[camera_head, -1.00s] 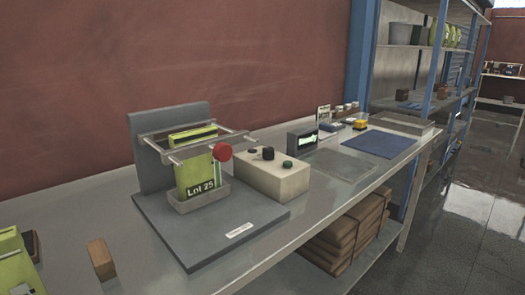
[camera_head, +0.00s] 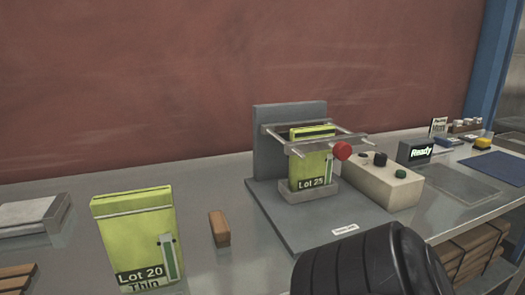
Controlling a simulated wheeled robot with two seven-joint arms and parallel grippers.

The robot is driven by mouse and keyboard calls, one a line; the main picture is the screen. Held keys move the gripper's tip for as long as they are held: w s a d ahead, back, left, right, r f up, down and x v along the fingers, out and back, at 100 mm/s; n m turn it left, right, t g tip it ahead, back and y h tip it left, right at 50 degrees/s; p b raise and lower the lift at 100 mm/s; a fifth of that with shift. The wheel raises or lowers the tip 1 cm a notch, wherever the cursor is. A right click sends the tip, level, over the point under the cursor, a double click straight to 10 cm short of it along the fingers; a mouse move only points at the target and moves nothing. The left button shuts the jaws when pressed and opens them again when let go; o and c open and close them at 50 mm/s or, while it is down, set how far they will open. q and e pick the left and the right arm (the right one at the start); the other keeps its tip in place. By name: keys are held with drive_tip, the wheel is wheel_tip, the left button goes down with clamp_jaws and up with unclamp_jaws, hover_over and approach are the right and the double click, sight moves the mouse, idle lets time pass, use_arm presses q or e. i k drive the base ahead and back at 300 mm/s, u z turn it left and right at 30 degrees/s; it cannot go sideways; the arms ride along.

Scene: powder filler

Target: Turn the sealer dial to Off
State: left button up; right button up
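The sealer (camera_head: 270,150) stands on the metal bench, with a grey base plate, an upright back plate and two horizontal bars. A green Lot 25 bag (camera_head: 308,172) stands in its small grey tray, between the bars. The dial's setting is too small to read. A black rounded part, which may be mine, covers the bottom centre. Neither gripper can be seen.
A green Lot 20 bag (camera_head: 134,225) and a wooden block (camera_head: 219,228) stand left of the sealer. A display reading Ready (camera_head: 416,152), a flat grey plate (camera_head: 458,185) and a blue mat (camera_head: 497,166) lie to the right. Wooden pieces are at lower left.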

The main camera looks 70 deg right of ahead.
sight(380, 159)
drive_tip(key=u, duration=0.55)
drive_tip(key=k, duration=1.05)
drive_tip(key=z, duration=1.7)
